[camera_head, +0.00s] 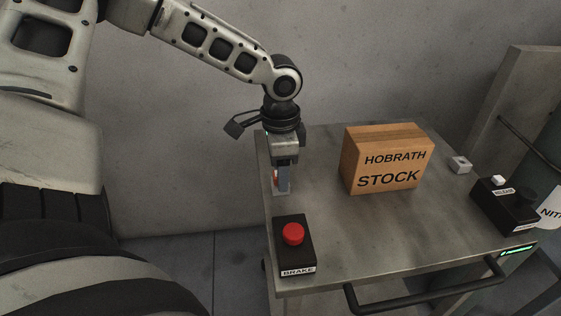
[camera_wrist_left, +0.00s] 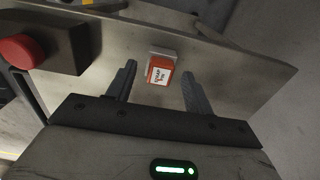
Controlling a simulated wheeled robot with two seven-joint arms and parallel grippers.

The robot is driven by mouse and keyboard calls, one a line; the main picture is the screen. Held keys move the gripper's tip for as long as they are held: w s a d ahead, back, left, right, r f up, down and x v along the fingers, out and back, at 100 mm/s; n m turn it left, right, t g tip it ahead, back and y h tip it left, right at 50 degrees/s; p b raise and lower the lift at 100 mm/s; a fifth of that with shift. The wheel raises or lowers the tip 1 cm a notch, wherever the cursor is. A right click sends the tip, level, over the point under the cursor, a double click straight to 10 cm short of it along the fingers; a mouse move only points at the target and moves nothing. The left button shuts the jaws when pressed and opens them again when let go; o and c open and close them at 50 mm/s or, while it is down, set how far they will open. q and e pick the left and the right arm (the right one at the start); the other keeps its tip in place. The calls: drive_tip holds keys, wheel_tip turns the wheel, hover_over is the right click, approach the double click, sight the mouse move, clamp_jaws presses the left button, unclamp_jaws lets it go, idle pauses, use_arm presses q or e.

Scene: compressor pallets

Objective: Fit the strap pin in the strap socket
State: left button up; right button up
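A small red block with a white label (camera_wrist_left: 158,76), which looks like the strap pin, stands on the table with a pale grey piece (camera_wrist_left: 163,53) at its far end. In the head view the red block (camera_head: 275,177) is mostly hidden behind my left gripper. My left gripper (camera_head: 283,182) points down over it. In the left wrist view its two fingers (camera_wrist_left: 159,80) are apart, one on each side of the red block, with a gap on both sides. A small grey block (camera_head: 460,165) at the table's right may be the strap socket; I cannot tell. My right gripper is not in view.
A cardboard box (camera_head: 388,160) marked HOBRATH STOCK stands mid-table. A black BRAKE box with a red button (camera_head: 293,234) is at the front left corner. A black RELEASE box (camera_head: 505,204) stands at the right. The table front (camera_head: 380,245) is clear.

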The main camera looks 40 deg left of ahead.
use_arm(q)
wheel_tip(320, 180, up, 4)
drive_tip(key=shift+f+p, duration=0.2)
drive_tip(key=shift+p, duration=0.25)
wheel_tip(320, 180, up, 12)
drive_tip(key=p, duration=0.2)
drive_tip(key=shift+r, duration=0.2)
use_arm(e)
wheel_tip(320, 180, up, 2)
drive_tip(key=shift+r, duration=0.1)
